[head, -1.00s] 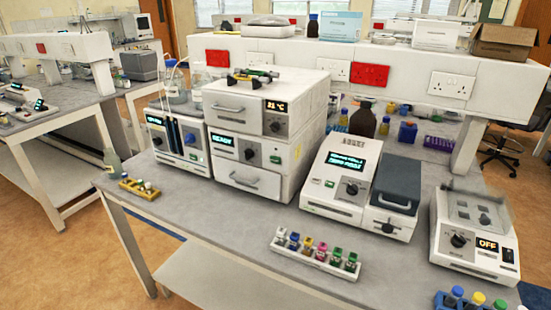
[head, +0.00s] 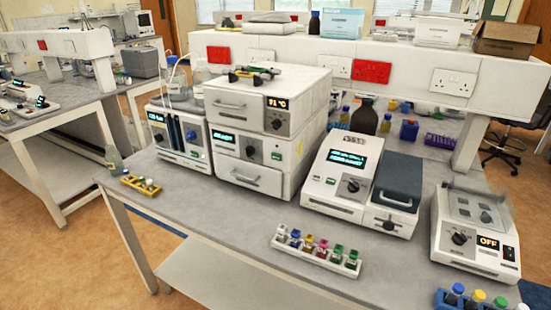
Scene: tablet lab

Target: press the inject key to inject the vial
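A white stacked instrument (head: 262,185) stands at the bench's middle left. Its upper unit shows "31 °C" or similar; its middle unit has a lit display (head: 223,138) with small text that I cannot read, a round knob (head: 250,152) and a small green key (head: 276,156). I cannot read the label that would tell which key is the inject key. A yellow holder (head: 141,185) with a few small vials lies at the bench's left front. A white rack (head: 315,254) holds several vials with coloured caps at the front. No vial in the stack is visible. Neither gripper is in view.
A unit with two dark columns (head: 180,140) stands left of the stack. To the right are an instrument with a grey lid (head: 399,178) and a unit reading "OFF" (head: 478,240). A blue rack (head: 455,300) sits at the front right edge. The bench front between holder and rack is clear.

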